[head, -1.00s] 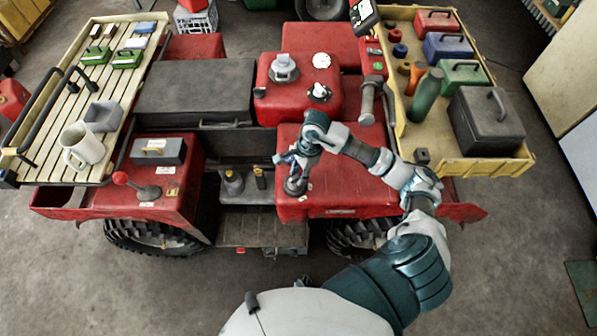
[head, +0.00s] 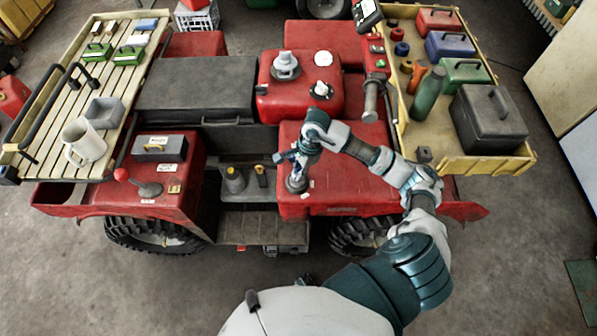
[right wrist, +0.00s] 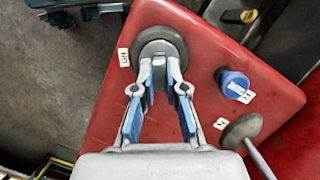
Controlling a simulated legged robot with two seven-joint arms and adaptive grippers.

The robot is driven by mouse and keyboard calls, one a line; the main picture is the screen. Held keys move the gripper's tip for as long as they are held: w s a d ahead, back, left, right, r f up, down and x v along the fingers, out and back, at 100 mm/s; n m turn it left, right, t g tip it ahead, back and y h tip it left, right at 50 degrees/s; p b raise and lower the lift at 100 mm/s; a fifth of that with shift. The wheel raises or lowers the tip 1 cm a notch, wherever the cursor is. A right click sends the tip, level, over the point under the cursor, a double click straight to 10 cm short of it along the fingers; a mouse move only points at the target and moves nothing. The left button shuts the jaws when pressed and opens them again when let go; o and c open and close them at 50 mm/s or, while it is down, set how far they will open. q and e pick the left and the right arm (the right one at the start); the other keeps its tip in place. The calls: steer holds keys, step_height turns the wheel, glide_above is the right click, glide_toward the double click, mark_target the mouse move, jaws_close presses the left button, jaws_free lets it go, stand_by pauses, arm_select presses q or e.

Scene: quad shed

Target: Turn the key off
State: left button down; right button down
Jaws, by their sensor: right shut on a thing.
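The key switch is a round grey disc (right wrist: 160,43) on a red panel, with an "ON" label (right wrist: 124,57) at its left in the right wrist view. My right gripper (right wrist: 160,68) is shut at the disc's middle, on what I take to be the key. The key itself is mostly hidden between the fingertips, so I cannot tell its angle exactly. In the head view my right gripper (head: 297,180) points down at the red cover (head: 340,190) of the vehicle. My left gripper is not in view.
Beside the switch are a blue knob (right wrist: 233,83) and a grey lever base (right wrist: 241,131) with a rod. A slatted rack with a mug (head: 84,143) is at the left. A yellow tray (head: 480,166) with toolboxes is at the right, close to my arm.

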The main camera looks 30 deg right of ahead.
steer(key=shift+a+f+n+b, duration=0.1)
steer(key=shift+f+n+b, duration=0.05)
steer(key=shift+n+b, duration=0.5)
steer(key=shift+n+g+b, duration=0.5)
steer(key=shift+n+b, duration=0.55)
steer(key=shift+n, duration=0.3)
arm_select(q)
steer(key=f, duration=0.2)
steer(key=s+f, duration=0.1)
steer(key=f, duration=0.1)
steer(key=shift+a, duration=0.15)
arm_select(e)
steer(key=shift+n, duration=0.4)
